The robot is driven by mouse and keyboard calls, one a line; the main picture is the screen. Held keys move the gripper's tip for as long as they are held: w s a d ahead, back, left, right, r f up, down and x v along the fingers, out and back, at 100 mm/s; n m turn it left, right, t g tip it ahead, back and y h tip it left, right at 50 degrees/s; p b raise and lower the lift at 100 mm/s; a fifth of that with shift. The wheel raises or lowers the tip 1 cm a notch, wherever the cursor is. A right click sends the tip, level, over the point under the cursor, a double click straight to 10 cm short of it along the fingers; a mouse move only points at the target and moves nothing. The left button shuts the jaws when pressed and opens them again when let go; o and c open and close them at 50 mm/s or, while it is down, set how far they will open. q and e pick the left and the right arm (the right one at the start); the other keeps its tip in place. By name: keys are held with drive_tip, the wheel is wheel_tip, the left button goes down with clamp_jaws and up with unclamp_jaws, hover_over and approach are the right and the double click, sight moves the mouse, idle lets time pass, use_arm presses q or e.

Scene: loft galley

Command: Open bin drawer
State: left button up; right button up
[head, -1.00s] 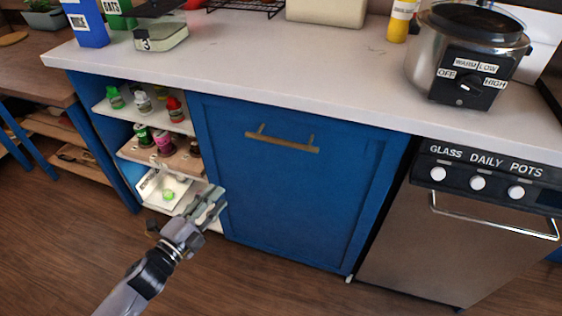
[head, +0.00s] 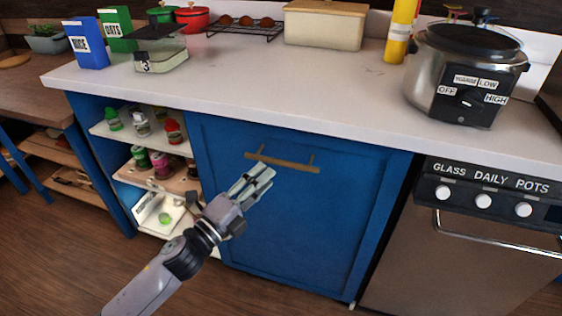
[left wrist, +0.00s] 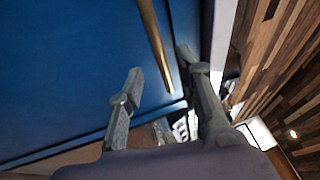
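The bin drawer (head: 310,220) has a flat blue front and looks closed under the light counter. Its brass bar handle (head: 284,162) runs across the upper part of the front. My left gripper (head: 258,181) is just below the handle's left half in the head view, with nothing in its fingers. In the left wrist view the fingers (left wrist: 160,65) are spread apart, and the handle (left wrist: 153,42) runs lengthwise into the gap between them. I cannot tell whether they touch it. My right gripper is not in view.
An open shelf (head: 160,188) with several small jars stands left of the drawer. A dishwasher (head: 460,260) with a bar handle is to the right. A slow cooker (head: 466,75) and a yellow bottle (head: 398,32) stand on the counter (head: 290,95).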

sight(281, 161)
use_arm(q)
drive_tip(key=x, duration=0.7)
drive_tip(key=shift+a, duration=0.1)
drive_tip(key=shift+c, duration=0.4)
clamp_jaws()
idle(0.3)
